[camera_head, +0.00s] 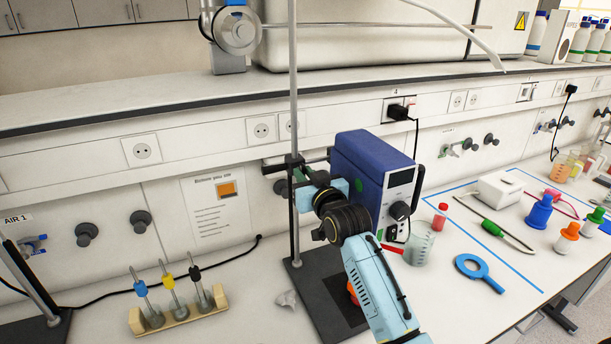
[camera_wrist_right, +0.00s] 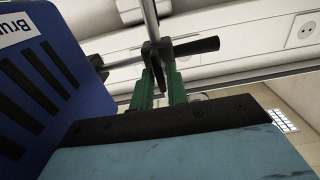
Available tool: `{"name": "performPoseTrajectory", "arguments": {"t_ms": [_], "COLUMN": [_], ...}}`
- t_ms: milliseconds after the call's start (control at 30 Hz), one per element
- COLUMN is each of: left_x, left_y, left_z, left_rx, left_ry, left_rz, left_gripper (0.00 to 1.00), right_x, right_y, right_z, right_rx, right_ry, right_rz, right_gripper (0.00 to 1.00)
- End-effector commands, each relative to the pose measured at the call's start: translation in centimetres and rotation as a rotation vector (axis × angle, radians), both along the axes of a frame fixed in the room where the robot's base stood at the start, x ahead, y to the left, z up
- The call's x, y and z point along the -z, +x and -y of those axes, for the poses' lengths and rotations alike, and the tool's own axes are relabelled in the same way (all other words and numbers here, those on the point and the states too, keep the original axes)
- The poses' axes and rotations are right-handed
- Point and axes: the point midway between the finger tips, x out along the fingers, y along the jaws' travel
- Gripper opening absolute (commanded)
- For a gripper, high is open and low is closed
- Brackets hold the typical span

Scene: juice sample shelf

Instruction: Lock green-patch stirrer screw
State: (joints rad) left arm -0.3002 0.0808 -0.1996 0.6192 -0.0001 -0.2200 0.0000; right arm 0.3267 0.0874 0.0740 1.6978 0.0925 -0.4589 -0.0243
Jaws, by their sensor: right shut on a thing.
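The stirrer is a blue box (camera_head: 372,170) with a small display and a black knob, and a green patch (camera_head: 359,186) on its side. It is mounted on an upright metal rod (camera_head: 293,80) by a dark clamp. My right gripper (camera_wrist_right: 158,70) is at this clamp, beside the rod, with its green fingers closed on a small dark screw part (camera_wrist_right: 154,54). The fingers and wrist hide most of the screw. My left gripper is not in view.
A wooden rack (camera_head: 180,313) with several coloured-top tools stands at the left.

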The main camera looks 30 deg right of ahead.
Motion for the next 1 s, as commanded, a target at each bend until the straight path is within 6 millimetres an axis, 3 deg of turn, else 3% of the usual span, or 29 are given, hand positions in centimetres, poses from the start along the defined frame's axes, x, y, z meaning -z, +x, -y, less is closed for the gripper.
{"name": "performPoseTrajectory", "arguments": {"t_ms": [467,1000], "left_x": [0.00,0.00], "left_y": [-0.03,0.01], "left_z": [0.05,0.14], "left_rx": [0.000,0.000], "left_ry": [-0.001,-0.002], "left_rz": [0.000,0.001], "left_gripper": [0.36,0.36], "right_x": [0.02,0.11], "right_y": [-0.01,-0.01], "right_z": [0.05,0.25], "right_rx": [0.000,0.000], "right_ry": [0.102,0.578], "right_rz": [0.005,0.032], "right_gripper": [0.00,0.00]}}
